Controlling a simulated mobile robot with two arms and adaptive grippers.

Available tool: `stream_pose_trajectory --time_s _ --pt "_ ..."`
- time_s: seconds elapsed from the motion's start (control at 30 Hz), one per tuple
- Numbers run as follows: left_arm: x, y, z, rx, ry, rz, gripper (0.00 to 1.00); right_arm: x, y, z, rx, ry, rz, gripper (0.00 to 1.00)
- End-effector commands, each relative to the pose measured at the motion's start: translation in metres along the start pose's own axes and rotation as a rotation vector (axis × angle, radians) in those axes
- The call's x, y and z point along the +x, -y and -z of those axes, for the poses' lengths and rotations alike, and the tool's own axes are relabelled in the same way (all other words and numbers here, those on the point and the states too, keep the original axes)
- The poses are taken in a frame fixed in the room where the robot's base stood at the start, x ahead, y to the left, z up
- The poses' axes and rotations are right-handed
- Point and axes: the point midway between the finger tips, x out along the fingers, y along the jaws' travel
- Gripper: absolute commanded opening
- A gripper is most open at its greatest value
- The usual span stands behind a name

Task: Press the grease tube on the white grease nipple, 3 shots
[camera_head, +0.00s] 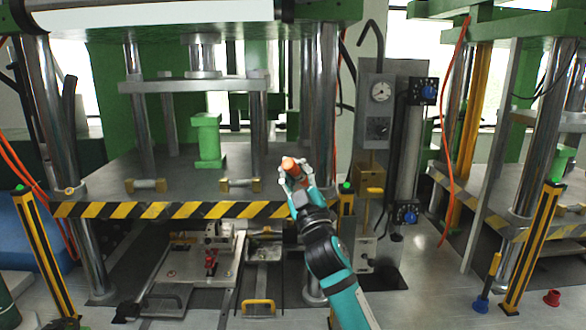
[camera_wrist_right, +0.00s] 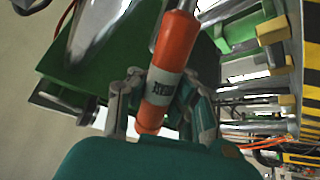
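My right gripper (camera_head: 296,176) is closed around an orange-red grease tube (camera_head: 289,163) and holds it above the striped front edge of the press table. In the right wrist view the grease tube (camera_wrist_right: 175,50) stands slightly tilted between the fingers of the right gripper (camera_wrist_right: 160,105), with a pale lettered label on its side. Its upper end runs to a bright metal part at the top of that view. I cannot make out the white grease nipple in either view. My left gripper is not in view.
The press table (camera_head: 100,182) has a yellow-black striped edge. A green block (camera_head: 208,140) and two small brass-ended bars (camera_head: 146,185) stand on it. A chrome column (camera_head: 322,100) rises close behind the gripper. A grey control box (camera_head: 380,105) with a gauge stands to the right.

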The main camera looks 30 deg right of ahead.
Motion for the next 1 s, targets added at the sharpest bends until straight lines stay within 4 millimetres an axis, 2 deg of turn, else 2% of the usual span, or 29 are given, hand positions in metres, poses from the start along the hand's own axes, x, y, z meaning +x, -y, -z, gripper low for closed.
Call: stream_pose_trajectory --time_s 1.0 --pt "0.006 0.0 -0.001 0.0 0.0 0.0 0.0 0.001 0.0 -0.012 0.0 0.006 0.0 0.0"
